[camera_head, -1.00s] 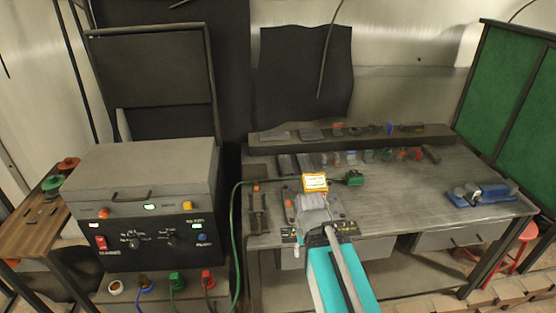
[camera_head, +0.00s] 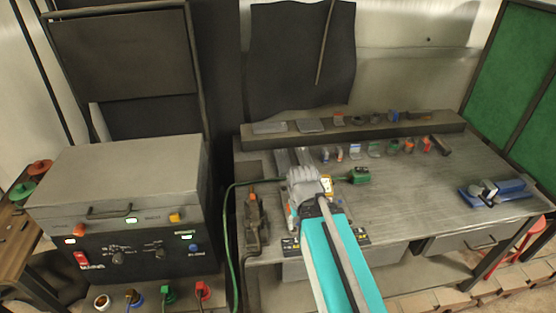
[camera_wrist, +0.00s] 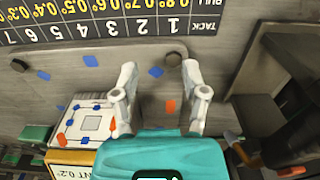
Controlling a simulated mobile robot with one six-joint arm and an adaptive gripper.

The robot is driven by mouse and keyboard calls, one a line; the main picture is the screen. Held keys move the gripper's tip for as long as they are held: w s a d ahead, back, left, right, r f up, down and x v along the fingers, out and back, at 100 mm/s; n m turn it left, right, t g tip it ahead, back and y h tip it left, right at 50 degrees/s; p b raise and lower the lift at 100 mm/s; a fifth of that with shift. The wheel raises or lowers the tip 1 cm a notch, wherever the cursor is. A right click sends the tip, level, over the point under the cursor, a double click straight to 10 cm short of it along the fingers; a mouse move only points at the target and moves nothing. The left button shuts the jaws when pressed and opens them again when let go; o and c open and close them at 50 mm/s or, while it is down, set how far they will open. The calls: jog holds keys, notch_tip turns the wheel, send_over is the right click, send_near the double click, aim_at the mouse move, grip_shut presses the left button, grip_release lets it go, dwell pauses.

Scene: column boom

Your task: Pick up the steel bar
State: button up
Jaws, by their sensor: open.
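Two narrow grey bar-like pieces (camera_head: 283,160) lie side by side on the workbench (camera_head: 440,190), just beyond my gripper in the head view. They look like flat metal, but I cannot tell which, if either, is the steel bar. A dark block-like bar (camera_head: 440,146) also lies at the right end of the row of small parts. My gripper (camera_wrist: 160,80) is open, its two pale fingers spread wide with only grey surface and small coloured flecks seen between them. In the head view its grey body (camera_head: 306,182) hides part of the bench.
A green tool (camera_head: 357,175) with a cable lies right of my gripper. A dark clamp-like tool (camera_head: 256,222) stands left. A blue vise (camera_head: 495,191) sits far right. A raised shelf (camera_head: 380,133) with small parts runs behind. A number chart (camera_wrist: 100,22) shows in the wrist view.

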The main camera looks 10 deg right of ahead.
jog(key=shift+w+d, duration=0.1)
jog(key=shift+d, duration=0.25)
